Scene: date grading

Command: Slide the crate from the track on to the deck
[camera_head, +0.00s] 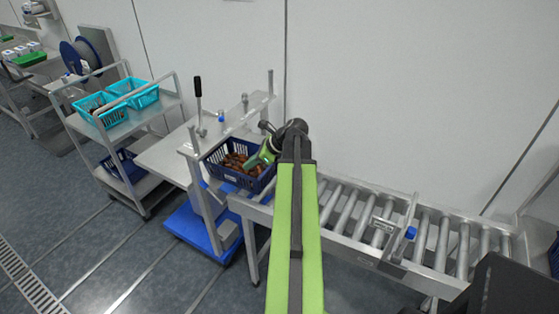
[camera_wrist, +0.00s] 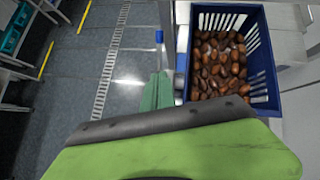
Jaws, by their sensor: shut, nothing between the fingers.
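The dark blue crate (camera_head: 236,179) is full of brown dates and sits upright at the left end of the roller track (camera_head: 345,208), by the posts of a metal frame. In the wrist view the crate (camera_wrist: 264,70) stands at the upper right. The grey deck (camera_head: 163,157) lies just left of the crate. My gripper (camera_head: 254,162) is at the crate, seen over its right part in the head view. In the wrist view my gripper (camera_wrist: 158,82) shows green shut fingers beside the crate's left wall, with nothing between them. I cannot tell whether they touch the wall.
A metal frame (camera_head: 212,190) with posts stands between track and deck, above a blue base (camera_head: 190,228). A blue-tipped stop (camera_head: 410,233) crosses the rollers at right. A trolley (camera_head: 150,107) with turquoise baskets stands left. The visible deck top is clear.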

